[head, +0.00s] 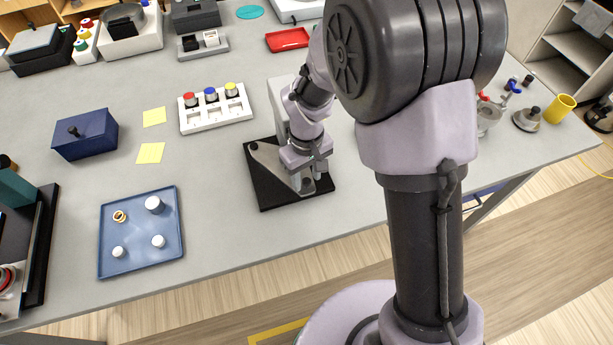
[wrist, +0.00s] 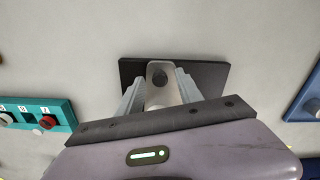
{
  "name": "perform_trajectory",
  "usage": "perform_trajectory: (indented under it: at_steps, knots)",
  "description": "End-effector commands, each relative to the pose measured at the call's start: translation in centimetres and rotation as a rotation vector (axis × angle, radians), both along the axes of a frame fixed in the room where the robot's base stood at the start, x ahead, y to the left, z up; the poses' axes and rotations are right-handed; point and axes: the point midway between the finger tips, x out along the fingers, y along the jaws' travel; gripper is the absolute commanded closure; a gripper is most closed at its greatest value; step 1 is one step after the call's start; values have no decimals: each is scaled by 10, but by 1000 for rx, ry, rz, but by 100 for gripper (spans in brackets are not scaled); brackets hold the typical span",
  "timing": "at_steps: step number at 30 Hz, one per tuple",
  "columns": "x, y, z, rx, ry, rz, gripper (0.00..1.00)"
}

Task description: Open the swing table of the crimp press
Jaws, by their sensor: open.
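The crimp press stands near the front edge of the bench in the head view, with a black base plate (head: 268,192) and a pale grey body (head: 280,100) partly behind my arm. A light grey plate that looks like its swing table (head: 272,160) lies over the base, with dark round knobs or bolts on it. My gripper (head: 312,172) is low over its right end.
A white rack (head: 215,115) with coloured-top pieces stands behind left. A blue tray (head: 140,250) with small parts and a dark blue box (head: 85,135) are further left. A red tray (head: 288,40) lies at the back. Bare bench lies between press and blue tray.

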Motion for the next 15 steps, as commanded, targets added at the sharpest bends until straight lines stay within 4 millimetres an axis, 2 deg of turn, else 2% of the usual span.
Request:
perform_trajectory:
  at_steps: [5,8,12,15]
  knots:
    - [0,0,0,0,0,0,57]
    - [0,0,0,0,0,0,73]
    - [0,0,0,0,0,0,100]
    - [0,0,0,0,0,0,100]
